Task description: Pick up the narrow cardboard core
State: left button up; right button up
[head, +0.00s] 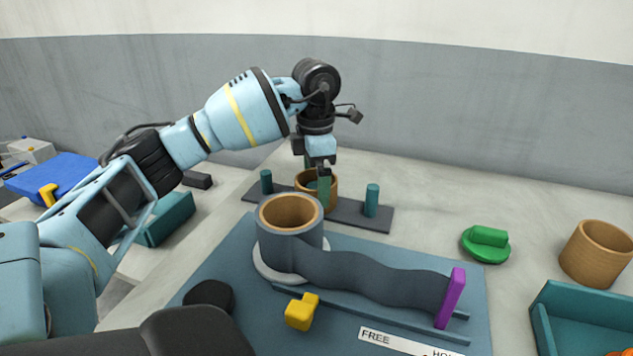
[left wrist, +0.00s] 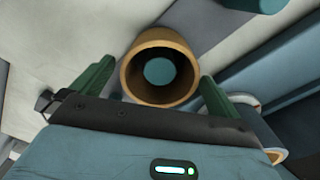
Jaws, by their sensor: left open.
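The narrow cardboard core (head: 333,193) is a short tan tube on the middle of a dark peg stand (head: 350,214), partly hidden by the fingers and the grey roll in front. In the left wrist view the core (left wrist: 136,70) is seen from above, around a round teal peg (left wrist: 160,71). My left gripper (head: 316,178) points down at the core. Its green fingers (left wrist: 157,76) are open, one on each side of the rim, with the near one overlapping the core in the head view. I see no clear grip on it. My right gripper is not in view.
Teal pegs (head: 371,200) rise at both stand ends. In front, a grey film roll (head: 290,240) on a cardboard core stands on a blue mat (head: 225,275), its strip reaching a purple tab (head: 450,298). A wider core (head: 597,253), green knob (head: 486,243) and teal bin (head: 580,310) are right.

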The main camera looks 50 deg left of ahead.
pick_arm(q)
jog(key=shift+f, duration=1.3)
jog(key=shift+c, duration=0.4)
jog(key=c, duration=0.9)
